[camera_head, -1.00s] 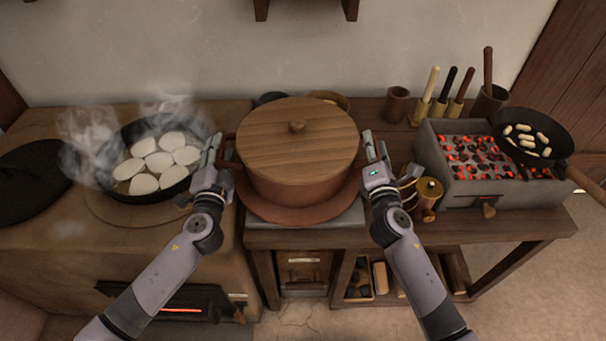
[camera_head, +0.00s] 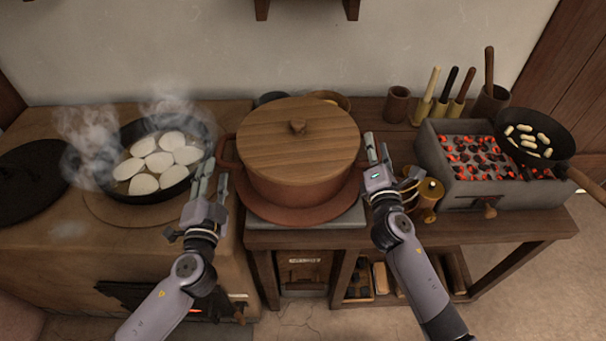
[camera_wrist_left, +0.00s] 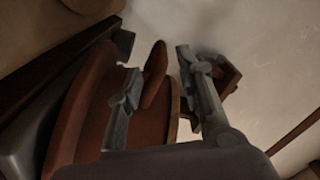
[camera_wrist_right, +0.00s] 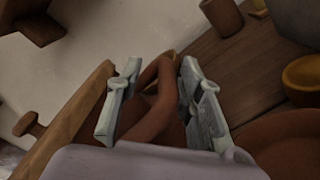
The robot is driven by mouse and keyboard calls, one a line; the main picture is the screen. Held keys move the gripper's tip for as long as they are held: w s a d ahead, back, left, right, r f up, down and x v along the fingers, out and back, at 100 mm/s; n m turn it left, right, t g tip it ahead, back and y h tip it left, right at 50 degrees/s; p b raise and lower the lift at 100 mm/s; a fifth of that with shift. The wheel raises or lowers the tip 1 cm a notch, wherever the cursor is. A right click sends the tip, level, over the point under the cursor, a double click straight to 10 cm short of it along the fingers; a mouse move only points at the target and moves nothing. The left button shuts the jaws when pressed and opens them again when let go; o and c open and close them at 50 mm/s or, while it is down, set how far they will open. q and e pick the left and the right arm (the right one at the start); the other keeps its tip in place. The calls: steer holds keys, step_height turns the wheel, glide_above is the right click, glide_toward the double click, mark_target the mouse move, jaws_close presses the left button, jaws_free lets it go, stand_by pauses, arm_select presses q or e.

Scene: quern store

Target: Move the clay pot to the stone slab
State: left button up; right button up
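The clay pot (camera_head: 297,185), reddish-brown with a wooden lid (camera_head: 297,140), stands upright in a terracotta dish on the grey stone slab (camera_head: 345,218). My left gripper (camera_head: 210,172) is open at the pot's left side; in the left wrist view the left lug (camera_wrist_left: 155,78) shows between its spread fingers. My right gripper (camera_head: 377,150) is at the right side; in the right wrist view the right handle loop (camera_wrist_right: 155,105) lies between its fingers, which look open around it. Contact with the handle cannot be told.
A steaming pan of white slices (camera_head: 160,165) is on the stove at left. A charcoal grill (camera_head: 490,170) with a small pan (camera_head: 535,135) stands at right. A brass canister (camera_head: 430,192) is close beside my right gripper. Utensils and cups are behind.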

steer(key=s, duration=0.7)
steer(key=shift+s+f, duration=0.15)
steer(key=shift+s, duration=0.05)
